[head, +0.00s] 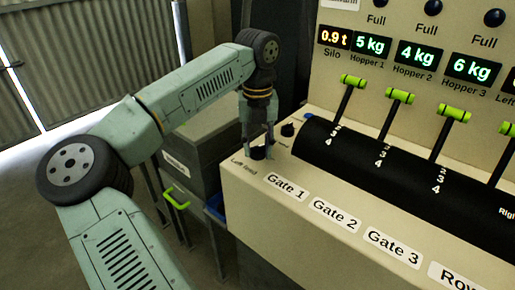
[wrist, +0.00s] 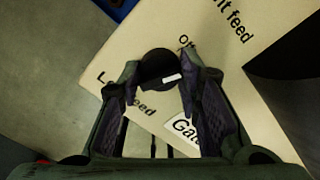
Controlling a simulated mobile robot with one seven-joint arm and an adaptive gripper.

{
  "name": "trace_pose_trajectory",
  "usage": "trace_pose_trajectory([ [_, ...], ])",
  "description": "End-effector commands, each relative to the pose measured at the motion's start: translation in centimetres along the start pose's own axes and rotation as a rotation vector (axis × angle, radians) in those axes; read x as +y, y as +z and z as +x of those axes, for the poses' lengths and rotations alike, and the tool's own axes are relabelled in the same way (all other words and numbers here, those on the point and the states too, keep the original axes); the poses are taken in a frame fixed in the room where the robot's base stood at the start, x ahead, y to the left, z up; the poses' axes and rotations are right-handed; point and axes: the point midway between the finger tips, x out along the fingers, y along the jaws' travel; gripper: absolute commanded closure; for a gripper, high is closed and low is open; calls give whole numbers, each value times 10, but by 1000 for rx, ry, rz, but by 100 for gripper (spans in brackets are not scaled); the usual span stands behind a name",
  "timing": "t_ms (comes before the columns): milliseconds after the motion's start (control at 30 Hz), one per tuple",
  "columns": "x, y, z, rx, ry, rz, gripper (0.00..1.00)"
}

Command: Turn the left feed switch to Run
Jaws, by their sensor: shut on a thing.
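The left feed switch (head: 257,154) is a round black knob near the left end of the cream console top, by the "Left feed" label. In the wrist view the knob (wrist: 157,64) sits between my fingertips, with a short white mark on its face. An "Off" label is beside it at the upper right; no "Run" label is readable. My gripper (head: 259,149) points down over the knob from above. In the wrist view my gripper (wrist: 165,74) is shut on the knob, one finger on each side. The fingers and knob hide part of the "Left feed" label.
The right feed knob (head: 288,130) stands close behind, to the right. Gate levers with green handles (head: 400,96) rise from a black drum (head: 370,160) on the right. A grey cabinet with a green handle (head: 176,198) is left of the console. Open floor lies further left.

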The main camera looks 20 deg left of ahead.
Motion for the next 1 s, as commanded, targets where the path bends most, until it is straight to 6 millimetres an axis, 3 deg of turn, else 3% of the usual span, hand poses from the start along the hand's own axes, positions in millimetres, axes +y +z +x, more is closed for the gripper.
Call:
trace_pose_trajectory([
  [500, -1, 0, 0, -2, -2, 456, 96],
  [1000, -1, 0, 0, -1, -2, 657, 96],
])
